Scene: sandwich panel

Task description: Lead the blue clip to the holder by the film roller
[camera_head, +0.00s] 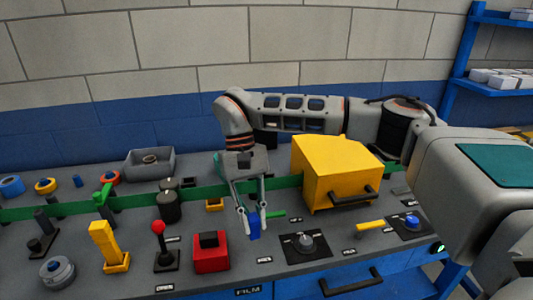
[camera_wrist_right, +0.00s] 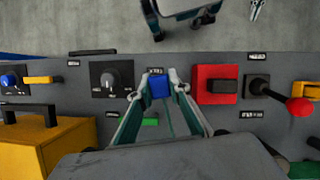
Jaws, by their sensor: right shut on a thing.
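My right gripper (camera_head: 247,222) points down over the panel, shut on the blue clip (camera_head: 254,226). In the right wrist view the clip (camera_wrist_right: 158,86) sits between the fingertips, near a small label. I cannot tell whether it touches the panel. A dark upright cylinder (camera_head: 169,207), perhaps the film roller, stands to its left by a green strip (camera_head: 130,202). A small yellow open holder (camera_head: 214,204) lies between cylinder and gripper; I cannot tell whether it is the clip's holder. A grey two-pronged part (camera_wrist_right: 257,9), possibly my left gripper, shows at the wrist view's top edge.
Left of the clip are a red block (camera_head: 210,254), a red-knobbed lever (camera_head: 160,238) and a yellow switch (camera_head: 106,243). To its right are a rotary knob (camera_head: 306,243) and a yellow box (camera_head: 335,170) with a black handle. A grey tray (camera_head: 150,162) stands behind.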

